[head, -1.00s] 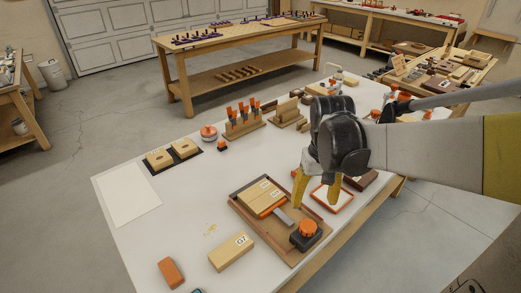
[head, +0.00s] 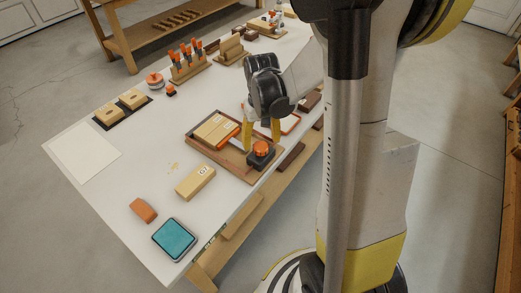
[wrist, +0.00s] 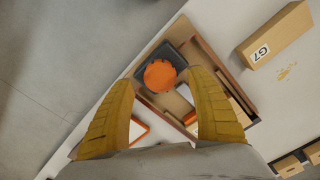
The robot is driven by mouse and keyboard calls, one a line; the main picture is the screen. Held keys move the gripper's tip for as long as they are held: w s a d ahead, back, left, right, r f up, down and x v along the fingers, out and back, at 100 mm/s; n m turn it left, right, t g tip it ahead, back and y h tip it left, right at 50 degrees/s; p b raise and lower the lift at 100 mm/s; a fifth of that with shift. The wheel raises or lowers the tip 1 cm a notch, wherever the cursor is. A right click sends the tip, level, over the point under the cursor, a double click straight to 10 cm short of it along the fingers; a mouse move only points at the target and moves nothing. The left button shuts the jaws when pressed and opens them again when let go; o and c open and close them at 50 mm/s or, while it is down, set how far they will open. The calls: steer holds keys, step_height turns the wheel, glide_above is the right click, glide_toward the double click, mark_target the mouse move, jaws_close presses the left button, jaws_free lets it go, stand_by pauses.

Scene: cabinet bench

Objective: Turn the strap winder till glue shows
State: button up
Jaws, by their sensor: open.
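The strap winder is an orange ribbed knob (head: 261,148) on a dark square base (head: 259,160), at the near right end of a wooden tray (head: 220,162). Light wood blocks (head: 214,129) lie in the tray with an orange strap along their near side. A grey bar runs from them toward the winder. My gripper (head: 262,140) is open, its yellow fingers pointing down close to the knob. In the wrist view the orange knob (wrist: 160,75) shows between the two spread fingertips, with a gap on each side. I see no glue at the blocks' joint.
A wooden block marked G7 (head: 195,181), an orange block (head: 143,210) and a teal pad (head: 175,239) lie in front of the tray. An orange-rimmed tray (head: 290,123) stands close behind my gripper.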

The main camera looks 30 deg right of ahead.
mark_target(261, 146)
steer(key=shift+f+b, duration=0.45)
steer(key=shift+f, duration=1.1)
steer(key=c, duration=1.2)
steer(key=m, duration=0.5)
steer(key=shift+a+m, duration=0.1)
steer(key=shift+m, duration=0.2)
steer(key=o, duration=1.2)
steer(key=shift+r, duration=0.1)
